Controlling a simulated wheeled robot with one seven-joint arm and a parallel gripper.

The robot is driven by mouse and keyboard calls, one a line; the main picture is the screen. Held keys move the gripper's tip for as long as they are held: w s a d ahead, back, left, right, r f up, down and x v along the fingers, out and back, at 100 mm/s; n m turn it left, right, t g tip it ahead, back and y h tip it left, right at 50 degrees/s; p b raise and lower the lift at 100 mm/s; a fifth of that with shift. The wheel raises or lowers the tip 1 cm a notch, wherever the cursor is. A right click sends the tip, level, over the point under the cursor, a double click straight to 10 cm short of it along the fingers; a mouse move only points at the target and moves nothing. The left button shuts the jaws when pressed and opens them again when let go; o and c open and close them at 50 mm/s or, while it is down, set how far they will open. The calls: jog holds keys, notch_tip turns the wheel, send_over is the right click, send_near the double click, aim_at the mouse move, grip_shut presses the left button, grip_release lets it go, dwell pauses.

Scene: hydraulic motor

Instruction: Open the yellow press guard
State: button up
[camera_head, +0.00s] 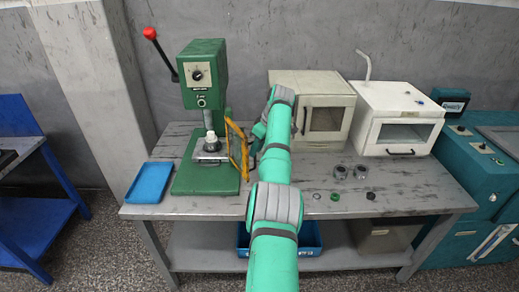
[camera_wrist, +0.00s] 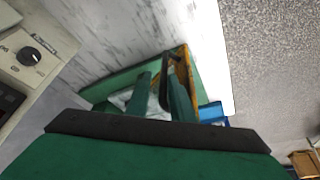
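The yellow press guard (camera_head: 236,148) is a framed panel on the right side of the green press (camera_head: 204,75). It stands upright and is seen at a steep angle, with the press's front uncovered in the head view. In the wrist view the guard (camera_wrist: 187,72) shows as a yellow-orange edge with a dark handle (camera_wrist: 166,72). My gripper (camera_wrist: 160,98) has its two green fingers apart, with the dark handle beside or between them; I cannot tell whether they touch it. In the head view my arm hides most of the gripper, just right of the guard.
A blue tray (camera_head: 149,183) lies left of the press. Two white ovens (camera_head: 396,112) stand at the back right. Several small round parts (camera_head: 341,172) lie on the grey table (camera_head: 410,190). A red-knobbed lever (camera_head: 150,33) sticks out left of the press.

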jog(key=shift+w+a+r, duration=0.2)
jog(key=shift+a+r, duration=0.3)
jog(key=shift+a, duration=0.15)
jog(key=shift+d, duration=0.1)
jog(key=shift+d+r, duration=0.1)
jog(key=shift+r, duration=0.25)
jog(key=v, duration=0.9)
jog(key=shift+s+d, duration=0.4)
jog(key=shift+d, duration=0.1)
jog(key=shift+d, duration=0.1)
